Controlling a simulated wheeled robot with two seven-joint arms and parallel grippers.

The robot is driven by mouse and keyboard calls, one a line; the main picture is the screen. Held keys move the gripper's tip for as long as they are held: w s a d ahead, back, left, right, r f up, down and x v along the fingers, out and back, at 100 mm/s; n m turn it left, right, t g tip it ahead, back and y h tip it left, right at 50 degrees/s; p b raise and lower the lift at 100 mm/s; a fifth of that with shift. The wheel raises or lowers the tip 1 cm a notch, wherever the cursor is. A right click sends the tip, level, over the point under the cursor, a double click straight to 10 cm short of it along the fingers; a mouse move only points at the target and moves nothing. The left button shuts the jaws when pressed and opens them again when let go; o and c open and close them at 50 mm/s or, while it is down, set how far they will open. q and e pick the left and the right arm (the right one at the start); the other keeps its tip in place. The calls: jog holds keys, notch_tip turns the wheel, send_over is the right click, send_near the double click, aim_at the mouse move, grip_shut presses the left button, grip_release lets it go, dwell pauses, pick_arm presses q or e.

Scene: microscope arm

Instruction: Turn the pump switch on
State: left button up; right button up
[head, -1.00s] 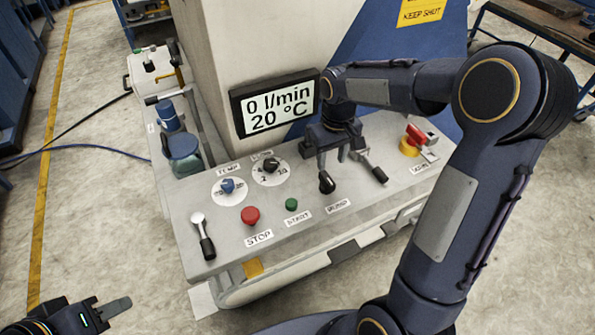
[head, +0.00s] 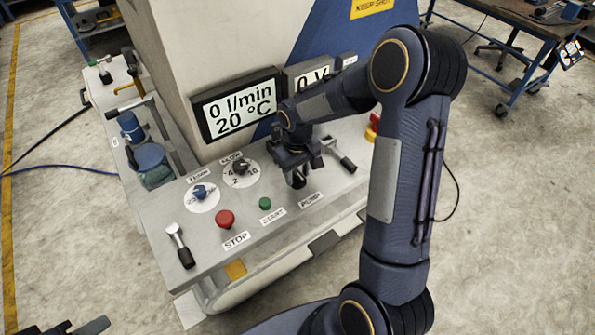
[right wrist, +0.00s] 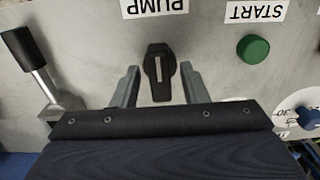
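The pump switch is a black rotary knob with a white line. In the right wrist view the pump switch (right wrist: 158,70) lies between the tips of my right gripper (right wrist: 159,88), with a gap on each side. Its line runs straight up and down in that picture, towards the PUMP label (right wrist: 153,6). In the head view my right gripper (head: 297,172) is low over the panel, just behind the PUMP label (head: 310,200), and largely covers the switch. The right gripper is open. Only a small part of my left gripper (head: 85,327) shows at the bottom left edge.
Left of the pump switch are the green START button (head: 265,203), red STOP button (head: 225,219) and two dials. A lever (head: 340,155) stands close to its right. Behind, a display (head: 238,103) reads 0 l/min and 20 °C.

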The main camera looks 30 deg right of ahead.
grip_shut()
jog(key=m+b, duration=0.2)
jog(key=m, duration=0.1)
jog(key=shift+f+m, duration=0.1)
jog(key=shift+m, duration=0.2)
jog(key=m+b, duration=0.1)
jog(key=m, duration=0.3)
jog(key=shift+b, duration=0.35)
jog(key=m, duration=0.5)
jog(key=shift+r, duration=0.2)
jog(key=m, duration=0.5)
jog(key=shift+p, duration=0.4)
jog(key=shift+m, duration=0.4)
